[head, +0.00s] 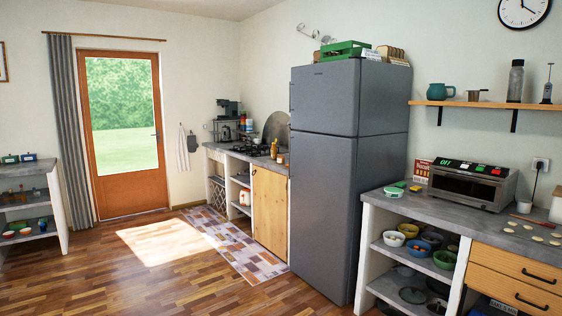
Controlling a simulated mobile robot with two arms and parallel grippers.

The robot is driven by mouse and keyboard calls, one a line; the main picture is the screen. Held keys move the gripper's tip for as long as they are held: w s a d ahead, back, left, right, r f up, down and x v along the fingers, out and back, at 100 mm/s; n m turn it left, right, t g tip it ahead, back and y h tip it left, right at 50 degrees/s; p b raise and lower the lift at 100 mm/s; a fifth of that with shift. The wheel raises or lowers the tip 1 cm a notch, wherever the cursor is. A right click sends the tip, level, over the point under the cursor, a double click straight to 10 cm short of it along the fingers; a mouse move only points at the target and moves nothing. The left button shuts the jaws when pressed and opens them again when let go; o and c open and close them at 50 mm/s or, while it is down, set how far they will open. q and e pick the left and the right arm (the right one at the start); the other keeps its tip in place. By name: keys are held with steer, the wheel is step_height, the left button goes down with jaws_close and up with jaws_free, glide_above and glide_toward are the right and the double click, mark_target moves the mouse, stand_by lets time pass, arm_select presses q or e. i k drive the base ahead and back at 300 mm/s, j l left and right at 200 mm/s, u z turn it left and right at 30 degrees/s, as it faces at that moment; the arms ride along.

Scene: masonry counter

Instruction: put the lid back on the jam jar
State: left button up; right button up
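No jam jar or lid can be made out for certain from here. Small bottles or jars (274,149) stand at the near end of the far counter (240,155), beside the hob (251,149); they are too small to tell apart. Neither of my grippers shows in the head view.
A grey fridge (335,190) stands between the far counter and the right counter (400,199), which holds a toaster oven (470,186). Bowls (394,238) sit on the shelf below. A low shelf unit (28,200) stands at left. The wooden floor (180,285) is open.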

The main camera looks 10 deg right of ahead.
mark_target(280, 158)
steer(key=i, duration=5.3)
steer(key=i+j+z, duration=0.1)
steer(key=i+z, duration=0.15)
steer(key=i, duration=0.15)
steer(key=i+j+z, duration=0.25)
steer(key=i, duration=0.15)
steer(key=i+j+z, duration=0.25)
steer(key=i, duration=0.15)
steer(key=i+j+z, duration=0.2)
steer(key=z, duration=0.25)
steer(key=i+j+z, duration=0.55)
steer(key=j+z, duration=0.15)
steer(key=z, duration=0.2)
steer(key=i+j+z, duration=0.1)
steer(key=j+z, duration=0.65)
steer(key=j, duration=0.55)
steer(key=i, duration=0.1)
